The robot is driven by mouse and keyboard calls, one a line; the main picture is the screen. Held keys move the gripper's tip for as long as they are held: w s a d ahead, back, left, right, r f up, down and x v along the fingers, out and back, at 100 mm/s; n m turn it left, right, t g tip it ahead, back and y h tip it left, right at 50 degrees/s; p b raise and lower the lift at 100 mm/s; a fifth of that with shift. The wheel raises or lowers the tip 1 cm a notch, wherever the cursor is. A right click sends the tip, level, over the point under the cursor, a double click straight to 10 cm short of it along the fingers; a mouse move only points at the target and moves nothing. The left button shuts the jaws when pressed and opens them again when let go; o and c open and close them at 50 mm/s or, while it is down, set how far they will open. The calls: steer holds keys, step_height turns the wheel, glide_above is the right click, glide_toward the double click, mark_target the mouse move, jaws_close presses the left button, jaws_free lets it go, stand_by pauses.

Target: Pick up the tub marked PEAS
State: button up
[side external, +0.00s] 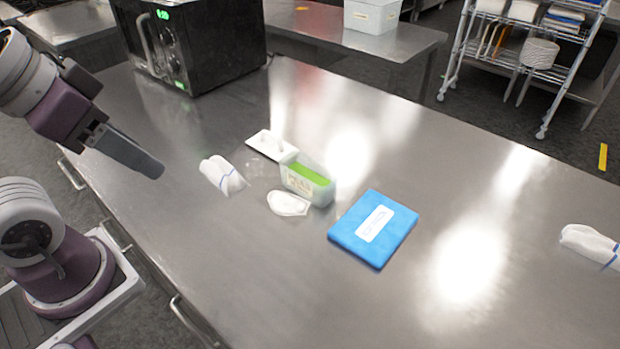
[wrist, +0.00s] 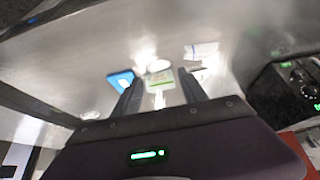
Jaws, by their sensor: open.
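A clear tub with green contents (side external: 308,182) stands on the steel table, with a pale label on its side that is too small to read. It also shows in the wrist view (wrist: 159,79), beyond and between my fingers. My gripper (side external: 150,165) is at the left, raised above the table edge and well apart from the tub. In the wrist view my gripper (wrist: 158,92) has its two fingers spread with nothing held between them.
A white lid-like piece (side external: 288,204), a white tray (side external: 271,146) and a folded white cloth (side external: 222,174) lie close around the tub. A blue packet (side external: 373,228) lies to its right. A black oven (side external: 190,40) stands at the back left. The table's right half is mostly clear.

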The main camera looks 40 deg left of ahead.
steer(key=o, duration=0.5)
steer(key=m+g, duration=0.5)
steer(key=m, duration=1.2)
glide_above(308, 176)
steer(key=f, duration=0.9)
steer(key=s+f, duration=0.1)
steer(key=f, duration=0.4)
steer(key=shift+f, duration=0.1)
steer(key=f, duration=0.1)
steer(key=w+f+m, duration=0.1)
steer(key=f, duration=0.1)
steer(key=shift+w+d+f+g, duration=0.1)
steer(key=shift+w+f+g, duration=0.05)
steer(key=shift+g, duration=0.15)
step_height(308, 176, down, 6)
steer(key=shift+f, duration=0.3)
steer(key=shift+c, duration=0.3)
